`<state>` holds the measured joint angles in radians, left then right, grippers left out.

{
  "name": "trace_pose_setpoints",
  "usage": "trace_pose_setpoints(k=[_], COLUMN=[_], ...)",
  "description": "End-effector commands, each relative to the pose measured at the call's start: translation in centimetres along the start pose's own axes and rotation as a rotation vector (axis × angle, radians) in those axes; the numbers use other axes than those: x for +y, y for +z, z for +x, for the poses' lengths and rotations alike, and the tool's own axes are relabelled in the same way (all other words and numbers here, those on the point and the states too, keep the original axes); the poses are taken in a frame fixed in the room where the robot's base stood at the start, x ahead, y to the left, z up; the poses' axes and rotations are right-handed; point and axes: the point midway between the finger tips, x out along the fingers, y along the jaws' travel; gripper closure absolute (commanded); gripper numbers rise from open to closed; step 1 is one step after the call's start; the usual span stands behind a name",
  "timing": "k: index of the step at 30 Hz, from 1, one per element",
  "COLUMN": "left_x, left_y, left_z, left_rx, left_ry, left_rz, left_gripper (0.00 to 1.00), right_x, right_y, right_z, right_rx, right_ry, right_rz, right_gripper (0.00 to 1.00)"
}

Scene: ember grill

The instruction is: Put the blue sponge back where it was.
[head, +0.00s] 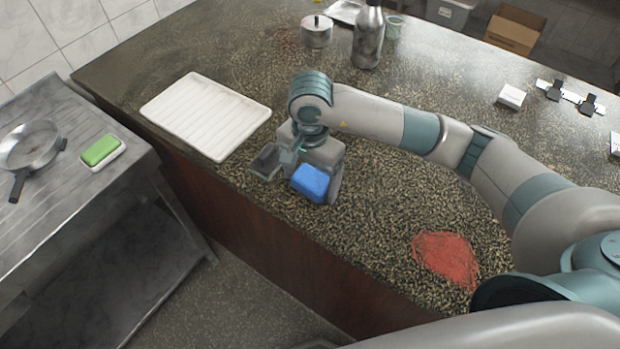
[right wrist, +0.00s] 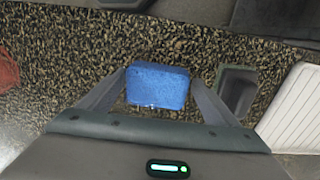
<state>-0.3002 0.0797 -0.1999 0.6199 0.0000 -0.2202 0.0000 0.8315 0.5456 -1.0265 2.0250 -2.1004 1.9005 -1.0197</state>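The blue sponge (head: 311,183) is between the fingers of my right gripper (head: 314,178), over the near edge of the speckled counter. In the right wrist view the fingers meet both sides of the sponge (right wrist: 158,85), so the gripper looks shut on it. I cannot tell whether the sponge touches the counter. My left gripper is not in view.
A white ribbed tray (head: 205,112) lies left of the gripper. A red patch (head: 445,255) marks the counter at right. A pot (head: 316,32) and steel bottle (head: 368,40) stand behind. A green sponge (head: 100,149) and pan (head: 30,147) are on the steel table.

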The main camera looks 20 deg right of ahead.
Motion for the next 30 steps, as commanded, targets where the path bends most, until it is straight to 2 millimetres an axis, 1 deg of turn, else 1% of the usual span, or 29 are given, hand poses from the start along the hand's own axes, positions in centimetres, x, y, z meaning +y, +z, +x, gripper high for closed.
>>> trace_pose_setpoints(k=[10, 15, 17, 23, 30], left_x=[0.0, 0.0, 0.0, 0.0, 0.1], left_y=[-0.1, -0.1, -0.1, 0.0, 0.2], left_z=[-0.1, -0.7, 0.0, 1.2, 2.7], left_rx=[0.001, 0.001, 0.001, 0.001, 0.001], left_ry=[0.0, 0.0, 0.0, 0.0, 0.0], left_rz=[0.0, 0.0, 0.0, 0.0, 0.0], left_gripper=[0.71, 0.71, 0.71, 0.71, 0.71], right_x=[0.0, 0.0, -0.1, -0.1, -0.1], right_y=[0.0, 0.0, 0.0, -0.1, -0.1], right_z=[-0.1, -0.5, -0.7, -3.2, -7.1], right_rx=[0.0, 0.0, 0.0, 0.002, 0.003], right_ry=[0.001, 0.001, -0.002, -0.005, -0.004], right_rz=[0.001, 0.001, 0.0, 0.0, -0.001], right_gripper=[0.13, 0.13, 0.13, 0.13, 0.13])
